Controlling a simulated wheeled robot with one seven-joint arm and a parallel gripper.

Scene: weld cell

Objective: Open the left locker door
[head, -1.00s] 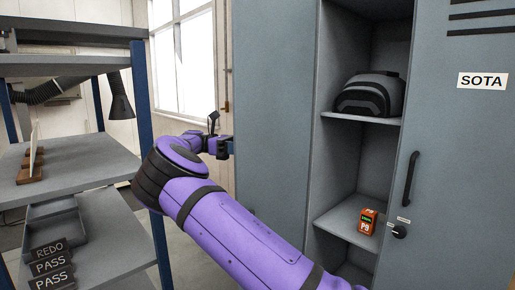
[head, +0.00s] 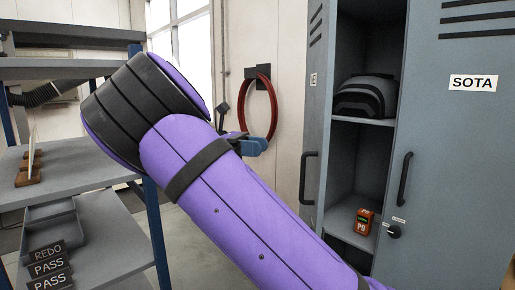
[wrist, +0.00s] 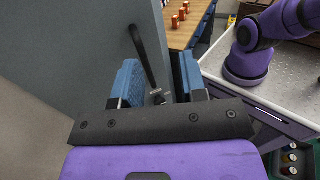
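The left locker door (head: 318,110) stands open, seen nearly edge-on in the head view, with its vented outer side turned left. Its black handle (head: 305,178) is on that side. In the wrist view the grey door (wrist: 85,50) fills the left, and the handle (wrist: 142,55) runs down towards the gap between my fingers. My gripper (head: 256,146) is left of the handle in the head view, apart from it and partly hidden behind my arm. Its blue fingers (wrist: 160,82) are spread in the wrist view, with nothing seen held.
The locker (head: 348,150) shows a dark helmet (head: 366,97) above an orange box (head: 363,221). The SOTA door (head: 450,160) is shut on the right. A red hose (head: 273,105) hangs on the wall behind my gripper. A shelf rack (head: 95,205) stands close at left.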

